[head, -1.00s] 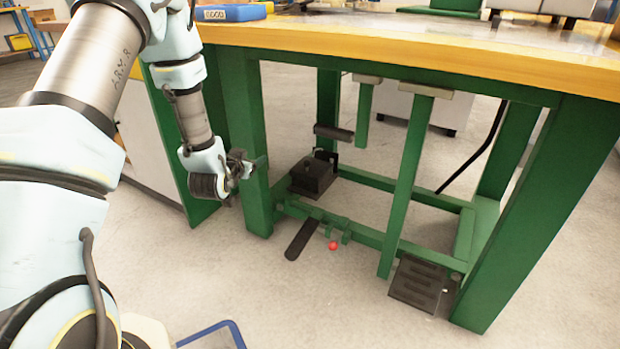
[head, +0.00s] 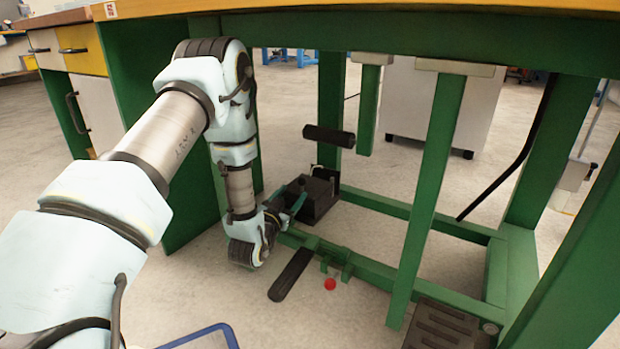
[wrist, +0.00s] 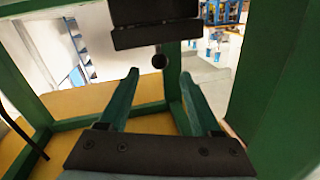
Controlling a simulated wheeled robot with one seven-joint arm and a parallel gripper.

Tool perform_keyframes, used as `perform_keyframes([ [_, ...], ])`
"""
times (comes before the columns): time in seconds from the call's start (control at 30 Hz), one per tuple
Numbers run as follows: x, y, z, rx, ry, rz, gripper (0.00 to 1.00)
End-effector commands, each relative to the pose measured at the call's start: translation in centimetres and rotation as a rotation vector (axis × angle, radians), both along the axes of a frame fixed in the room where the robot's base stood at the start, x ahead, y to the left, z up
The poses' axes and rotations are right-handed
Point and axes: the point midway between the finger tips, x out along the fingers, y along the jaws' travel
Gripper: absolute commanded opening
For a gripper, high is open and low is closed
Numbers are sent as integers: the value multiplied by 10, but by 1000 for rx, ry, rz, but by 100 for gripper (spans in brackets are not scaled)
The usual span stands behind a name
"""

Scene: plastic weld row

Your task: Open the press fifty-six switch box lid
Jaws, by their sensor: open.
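The switch box (head: 322,207) is a small black box low under the green-legged bench, on the left part of the lower frame. Its top looks closed in the head view, but my gripper hides part of its near left side. My gripper (head: 291,204) is open beside the box's left side, fingers pointing toward it; contact cannot be told. In the wrist view my two green fingers (wrist: 158,76) are spread with nothing between them.
A black padded bar (head: 329,136) is above the box. A black pedal (head: 291,275) and a red ball (head: 330,284) are in front of the lower frame. A green post (head: 428,200) stands to the right, near a dark slotted plate (head: 445,325). The benchtop edge (head: 400,8) overhangs.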

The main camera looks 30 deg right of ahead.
Motion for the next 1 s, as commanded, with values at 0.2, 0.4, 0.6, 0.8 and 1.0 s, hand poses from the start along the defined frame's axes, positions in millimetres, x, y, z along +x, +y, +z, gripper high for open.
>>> perform_keyframes([
  [0.2, 14, -18, -3, -5, -4, -1, 65],
  [0.4, 39, -47, -4, -5, -5, -1, 65],
  [0.6, 59, -70, -3, -4, -3, -1, 65],
  [0.8, 68, -81, -1, -2, -2, 0, 65],
  [1.0, 69, -82, 0, -1, 0, 0, 65],
])
